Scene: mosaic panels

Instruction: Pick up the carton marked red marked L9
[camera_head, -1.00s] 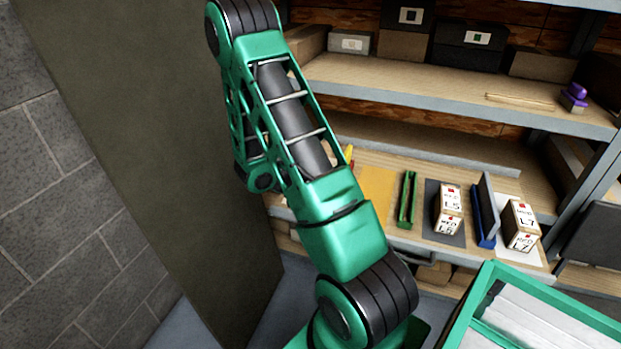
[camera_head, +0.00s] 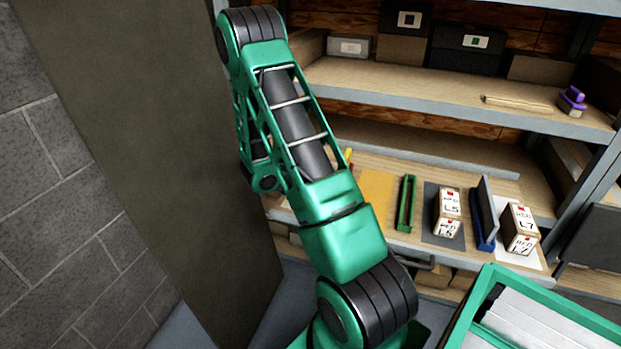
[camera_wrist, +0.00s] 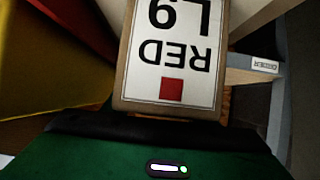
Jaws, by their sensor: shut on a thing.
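The carton marked RED L9 (camera_wrist: 178,50) fills the upper middle of the wrist view. Its white label, with a red square, reads upside down there. My gripper (camera_wrist: 165,122) is shut on this carton; its green body and dark front edge lie along the bottom of the wrist view. The fingertips cannot be made out clearly. In the head view my gripper and the L9 carton do not show; my green arm stands in the middle.
Cartons marked L5 (camera_head: 450,203) and L7 (camera_head: 519,218) stand on the lower shelf, with a blue divider (camera_head: 485,215) between them. A green tray (camera_head: 405,203) lies to their left. A green-rimmed bin (camera_head: 485,285) is at lower right. A dark panel (camera_head: 130,120) stands left of my arm.

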